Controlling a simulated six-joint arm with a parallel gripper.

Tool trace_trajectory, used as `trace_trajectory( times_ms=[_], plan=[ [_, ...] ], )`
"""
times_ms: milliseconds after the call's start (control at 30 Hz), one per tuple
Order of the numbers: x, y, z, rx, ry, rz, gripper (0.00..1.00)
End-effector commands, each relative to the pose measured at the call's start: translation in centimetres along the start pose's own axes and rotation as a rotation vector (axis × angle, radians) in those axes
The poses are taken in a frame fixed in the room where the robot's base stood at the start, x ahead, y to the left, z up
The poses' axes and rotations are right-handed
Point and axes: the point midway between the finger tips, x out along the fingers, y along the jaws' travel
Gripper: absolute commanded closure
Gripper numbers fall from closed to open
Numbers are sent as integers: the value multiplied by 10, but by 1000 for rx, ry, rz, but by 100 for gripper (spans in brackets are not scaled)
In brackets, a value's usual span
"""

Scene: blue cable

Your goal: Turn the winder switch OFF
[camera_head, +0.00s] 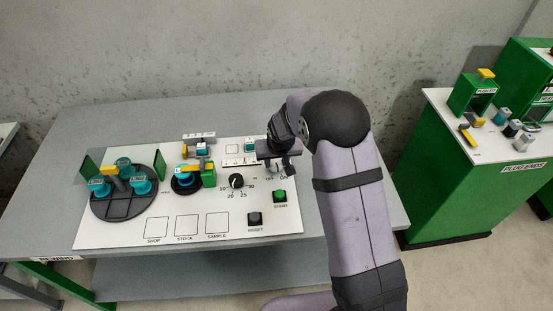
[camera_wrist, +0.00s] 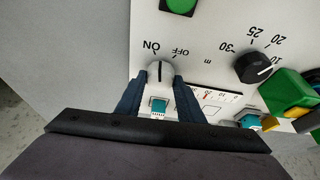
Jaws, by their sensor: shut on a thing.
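The winder switch (camera_wrist: 157,71) is a light grey knob on the white panel, with ON and OFF printed around it. In the wrist view the ON label (camera_wrist: 150,46) is up and left of the knob and the OFF label (camera_wrist: 181,52) is up and right. Its pointer is too small to read surely. My gripper (camera_wrist: 159,84) has a dark finger on either side of the knob and is shut on it. In the head view my gripper (camera_head: 278,166) is over the panel's right part and hides most of the switch.
A black dial (camera_head: 236,181) with numbers is left of the switch. A green START button (camera_head: 280,196) and a dark RESET button (camera_head: 255,219) are nearer the front. A teal block (camera_wrist: 158,106) sits between my fingers, behind the knob. A round black tray (camera_head: 125,205) with teal spools is at left.

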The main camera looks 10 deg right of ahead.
Motion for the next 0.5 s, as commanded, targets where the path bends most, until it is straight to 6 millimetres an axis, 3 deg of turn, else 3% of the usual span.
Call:
trace_trajectory(
  times_ms=[500],
  plan=[
    [7, -4, 1, 360, 6, 148, 88]
  ],
)
